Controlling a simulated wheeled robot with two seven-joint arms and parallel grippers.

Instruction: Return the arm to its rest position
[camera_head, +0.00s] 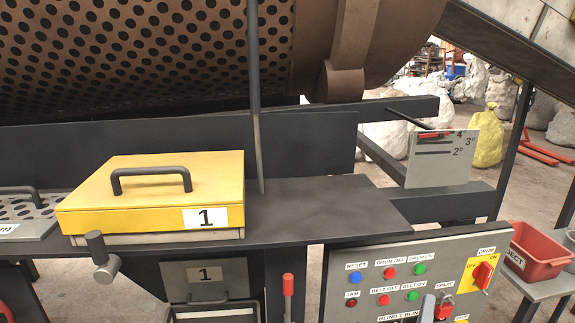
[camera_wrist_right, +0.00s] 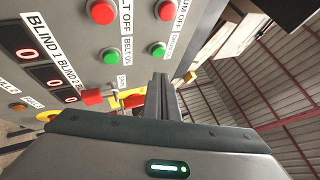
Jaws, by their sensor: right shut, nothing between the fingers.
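My right gripper (camera_head: 428,308) just shows at the bottom edge of the head view, in front of the lower part of the control panel (camera_head: 345,290). In the right wrist view its fingers (camera_wrist_right: 161,98) are together and hold nothing. They point toward the panel face (camera_wrist_right: 70,35), with red and green buttons beyond them. I cannot tell the exact gap to the panel. Most of the right arm is out of view. My left gripper and arm do not show.
A yellow lidded box (camera_head: 150,195) marked 1 sits on the dark shelf (camera_head: 320,210). A lever with a red grip (camera_head: 288,284) stands left of the panel. A red bin (camera_head: 537,250) is at the right. The perforated drum (camera_head: 140,50) spans the top.

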